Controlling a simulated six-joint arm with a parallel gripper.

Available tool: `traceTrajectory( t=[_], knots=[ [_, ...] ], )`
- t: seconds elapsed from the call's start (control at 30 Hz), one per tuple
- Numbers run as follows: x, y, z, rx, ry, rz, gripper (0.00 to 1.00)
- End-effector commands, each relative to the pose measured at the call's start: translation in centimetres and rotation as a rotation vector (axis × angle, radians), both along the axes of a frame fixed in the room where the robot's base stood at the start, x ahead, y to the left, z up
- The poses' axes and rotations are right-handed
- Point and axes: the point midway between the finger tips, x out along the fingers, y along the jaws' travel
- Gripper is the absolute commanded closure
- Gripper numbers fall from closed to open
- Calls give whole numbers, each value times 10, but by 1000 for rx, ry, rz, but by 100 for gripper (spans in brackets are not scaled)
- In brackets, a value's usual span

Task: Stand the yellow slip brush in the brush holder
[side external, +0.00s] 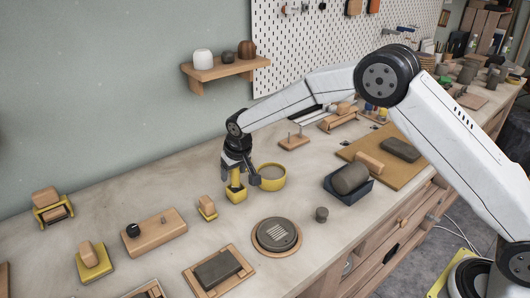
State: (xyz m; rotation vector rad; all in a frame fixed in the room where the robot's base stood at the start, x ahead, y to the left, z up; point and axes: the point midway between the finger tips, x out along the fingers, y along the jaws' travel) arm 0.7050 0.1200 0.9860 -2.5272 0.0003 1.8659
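My gripper (240,173) points down over the left rear of the bench, in the side external view. Directly below it is a small yellow block-like holder (236,195). A narrow yellow upright piece (235,179), which looks like the yellow slip brush, stands between the gripper and this holder. I cannot tell whether its lower end is inside the holder or just above it. A dark part of my gripper reaches down to the right, near the yellow bowl. The fingertips are too small and overlapped to show whether they grip the yellow piece.
A yellow bowl (272,179) stands close right of the holder. A small wooden-topped yellow tool (207,207), a wooden block (154,232) and a round dark disc (277,235) lie in front. A dark blue tray (348,190) is to the right. A shelf (226,67) hangs behind.

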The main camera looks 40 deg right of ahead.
Motion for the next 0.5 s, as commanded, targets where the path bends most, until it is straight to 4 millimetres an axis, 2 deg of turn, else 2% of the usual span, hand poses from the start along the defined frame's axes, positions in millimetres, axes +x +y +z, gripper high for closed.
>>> traceTrajectory(
  t=[0.33,0.5],
  knots=[
    [0,0,1,0,-1,0,29],
    [-1,0,8,0,-1,0,29]
  ],
)
